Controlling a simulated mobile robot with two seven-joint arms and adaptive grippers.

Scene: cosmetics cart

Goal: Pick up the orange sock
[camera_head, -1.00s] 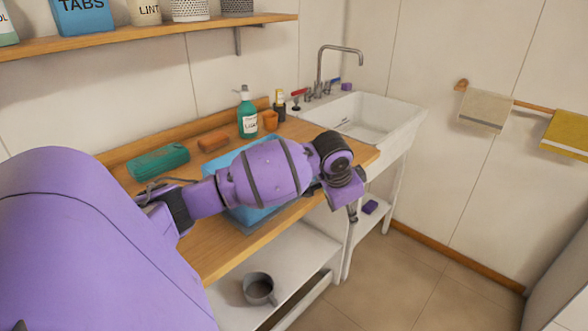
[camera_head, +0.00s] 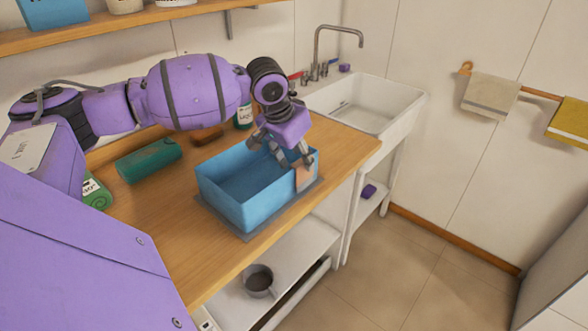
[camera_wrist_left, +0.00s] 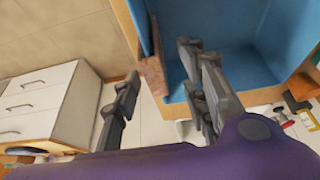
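The orange sock (camera_head: 303,174) appears as a muted orange-brown piece hanging over the right end of the blue box (camera_head: 232,203). In the left wrist view the sock (camera_wrist_left: 153,76) lies against the outside of the blue wall. My left gripper (camera_head: 284,154) is above the right end of the box, close to the sock. In the wrist view its fingers (camera_wrist_left: 158,68) are spread, one on each side of the sock, with gaps showing. The fingers partly hide the sock's top in the head view. My right gripper is out of view.
The box stands on a grey mat (camera_head: 252,236) near the counter's front edge. The sink (camera_head: 368,106) is at the right.

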